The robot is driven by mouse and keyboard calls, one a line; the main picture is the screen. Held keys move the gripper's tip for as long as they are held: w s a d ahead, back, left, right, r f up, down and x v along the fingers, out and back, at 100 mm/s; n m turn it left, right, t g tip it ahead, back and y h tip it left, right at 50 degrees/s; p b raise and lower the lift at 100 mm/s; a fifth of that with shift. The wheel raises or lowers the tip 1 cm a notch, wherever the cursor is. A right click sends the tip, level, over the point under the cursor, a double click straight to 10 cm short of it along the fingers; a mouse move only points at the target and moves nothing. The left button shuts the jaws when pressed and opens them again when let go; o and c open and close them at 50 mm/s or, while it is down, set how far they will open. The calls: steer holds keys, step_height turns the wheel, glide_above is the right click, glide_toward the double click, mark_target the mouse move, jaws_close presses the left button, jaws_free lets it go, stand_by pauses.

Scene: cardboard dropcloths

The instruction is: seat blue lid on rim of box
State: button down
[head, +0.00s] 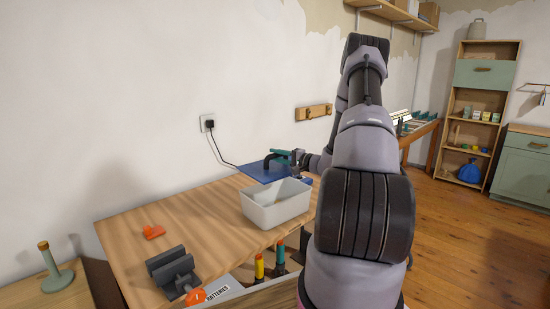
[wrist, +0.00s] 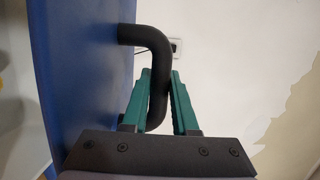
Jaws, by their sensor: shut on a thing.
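The blue lid (head: 262,172) is a flat blue panel with a black bar handle. In the head view it is at the back of the table, just behind and above the box. My gripper (head: 290,157) is shut on the lid's handle. In the wrist view the green fingers of my gripper (wrist: 160,95) close around the black handle (wrist: 158,62), and the blue lid (wrist: 85,70) fills the left side. The box (head: 275,212) is a pale grey open bin standing on the table. My arm covers the area just right of it.
The wooden table (head: 190,215) also bears an orange part (head: 153,232) and a dark grey vise-like block (head: 172,272). A wall socket (head: 207,123) with a black cable is behind. Below the front edge are yellow- and green-topped tools (head: 259,268). The table's left middle is clear.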

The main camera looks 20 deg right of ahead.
steer(key=shift+f, duration=0.1)
step_height(320, 180, down, 8)
stand_by(1.1)
steer(key=shift+f, duration=0.85)
stand_by(0.8)
steer(key=c, duration=0.6)
jaws_free()
steer(key=v, duration=1.1)
steer(key=shift+a, duration=0.15)
